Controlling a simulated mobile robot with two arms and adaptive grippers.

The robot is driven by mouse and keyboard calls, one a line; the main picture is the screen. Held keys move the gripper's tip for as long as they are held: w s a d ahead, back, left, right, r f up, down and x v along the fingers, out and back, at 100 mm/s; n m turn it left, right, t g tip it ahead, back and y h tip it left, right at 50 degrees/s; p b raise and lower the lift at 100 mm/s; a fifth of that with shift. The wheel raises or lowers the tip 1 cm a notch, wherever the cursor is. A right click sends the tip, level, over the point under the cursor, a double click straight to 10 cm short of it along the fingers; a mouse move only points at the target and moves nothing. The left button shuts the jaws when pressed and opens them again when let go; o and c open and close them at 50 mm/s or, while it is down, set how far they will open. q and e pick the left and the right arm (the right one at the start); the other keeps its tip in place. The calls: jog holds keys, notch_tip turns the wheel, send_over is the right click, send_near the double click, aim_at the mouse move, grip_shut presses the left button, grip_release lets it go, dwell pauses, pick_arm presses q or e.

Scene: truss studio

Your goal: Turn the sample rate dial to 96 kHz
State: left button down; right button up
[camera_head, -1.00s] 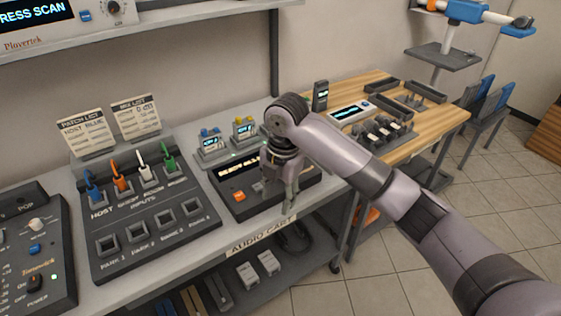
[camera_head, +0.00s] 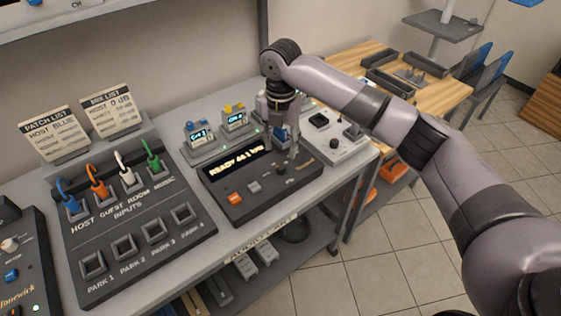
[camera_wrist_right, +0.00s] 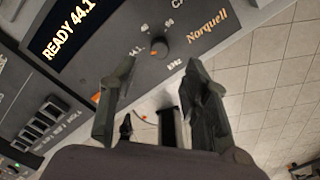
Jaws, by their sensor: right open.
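The sample rate dial is a small dark round knob (camera_wrist_right: 158,48) with white numbers around it on the dark recorder (camera_wrist_right: 108,60), beside the "Norquell" lettering. The display (camera_head: 240,161) reads "READY 44.1 kHz"; part of it also shows in the right wrist view (camera_wrist_right: 70,30). In the head view the recorder (camera_head: 225,215) stands on the grey cart. My right gripper (camera_wrist_right: 160,78) is open and empty, pointing down above the recorder's right part. In the wrist view the dial lies between and beyond its fingertips, apparently untouched. My left gripper is not in view.
An orange button (camera_head: 234,198) and a grey button (camera_head: 254,187) sit left of the dial. A grey box with knobs (camera_head: 335,140) stands right of the recorder. Two small display units (camera_head: 200,145) stand behind. A patch panel (camera_head: 135,260) with colored plugs is at left.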

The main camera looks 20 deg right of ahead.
aim_at(281, 166)
notch_tip(281, 166, down, 4)
jog(key=shift+s+r, duration=0.1)
jog(key=shift+r, duration=0.05)
notch_tip(281, 166, down, 3)
jog(key=shift+r, duration=0.2)
jog(key=shift+f+p, duration=0.3)
jog(key=shift+f, duration=0.45)
jog(key=c, duration=0.6)
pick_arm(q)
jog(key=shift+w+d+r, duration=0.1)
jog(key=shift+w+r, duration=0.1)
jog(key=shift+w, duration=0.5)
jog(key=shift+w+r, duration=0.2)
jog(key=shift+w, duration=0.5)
pick_arm(e)
grip_shut()
